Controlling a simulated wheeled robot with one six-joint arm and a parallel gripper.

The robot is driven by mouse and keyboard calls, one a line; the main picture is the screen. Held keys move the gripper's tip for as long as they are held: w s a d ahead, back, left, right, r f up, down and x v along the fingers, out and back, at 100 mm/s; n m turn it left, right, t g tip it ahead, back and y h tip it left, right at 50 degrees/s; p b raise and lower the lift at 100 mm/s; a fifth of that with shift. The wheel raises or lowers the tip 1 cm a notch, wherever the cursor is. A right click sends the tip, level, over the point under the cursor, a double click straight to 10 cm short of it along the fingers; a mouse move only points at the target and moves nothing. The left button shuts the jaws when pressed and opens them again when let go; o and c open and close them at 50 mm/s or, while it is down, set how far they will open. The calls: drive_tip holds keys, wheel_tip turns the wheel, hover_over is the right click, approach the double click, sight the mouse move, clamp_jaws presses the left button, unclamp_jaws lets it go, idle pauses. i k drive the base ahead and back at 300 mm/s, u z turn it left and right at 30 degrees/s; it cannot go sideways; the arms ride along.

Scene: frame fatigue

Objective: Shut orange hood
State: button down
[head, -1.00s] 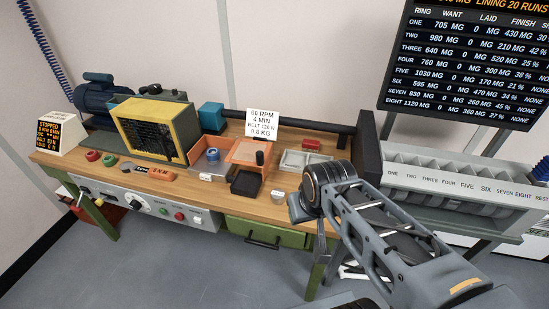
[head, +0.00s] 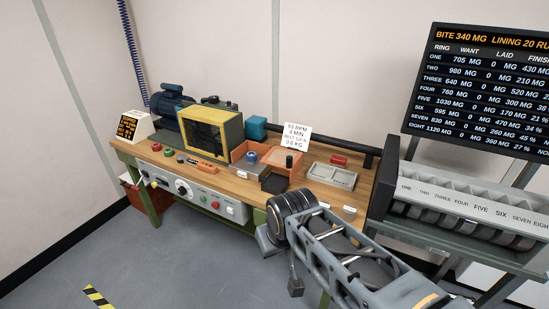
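The orange hood (head: 280,167) shows in the head view as an orange panel with a dark knob, on the right part of an orange box on the workbench. The left part of the box (head: 238,155) is uncovered and a blue round thing (head: 251,157) shows inside, so the hood looks open. My arm reaches in from the lower right, in front of the bench. A small grey part hanging below its near joint may be my gripper (head: 295,286). It is apart from the hood, low and in front of the bench. Its fingers cannot be made out.
A yellow guard (head: 228,125) with a dark mesh stands left of the orange box. A grey tray (head: 330,176) lies to its right. A small sign (head: 296,136) stands behind. A ring rack (head: 470,205) is at the right. The floor (head: 170,265) at front left is clear.

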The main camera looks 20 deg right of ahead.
sight(282, 159)
drive_tip(key=u, duration=0.15)
drive_tip(key=i, duration=0.85)
drive_tip(key=z, duration=0.9)
